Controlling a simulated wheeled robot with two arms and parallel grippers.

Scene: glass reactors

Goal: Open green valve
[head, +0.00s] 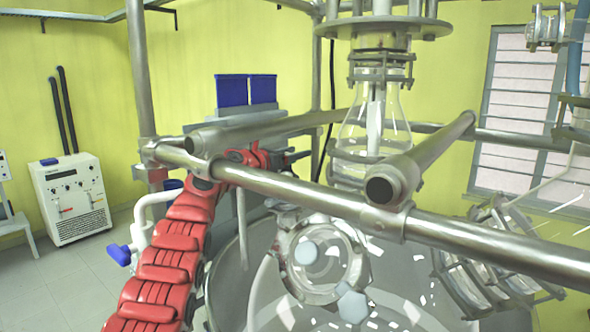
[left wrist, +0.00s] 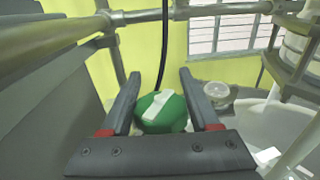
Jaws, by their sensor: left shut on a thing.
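The green valve (left wrist: 172,118) is a round green knob with a pale raised bar across its top. It sits between the two dark fingers of my left gripper (left wrist: 159,88) in the left wrist view, and the gripper is shut on it. In the head view my left gripper (head: 290,158) is beyond the horizontal steel rail, with its red arm coming up from the lower left. The valve cannot be made out in the head view. My right gripper is not in view.
A steel rail (head: 300,190) crosses in front of my left wrist, with a stub pipe (head: 425,160) joining it. A glass vessel (head: 375,115) hangs at the centre, above a large reactor with a round glass port (head: 325,262). Blue boxes (head: 246,90) stand behind. A white unit (head: 72,197) stands left.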

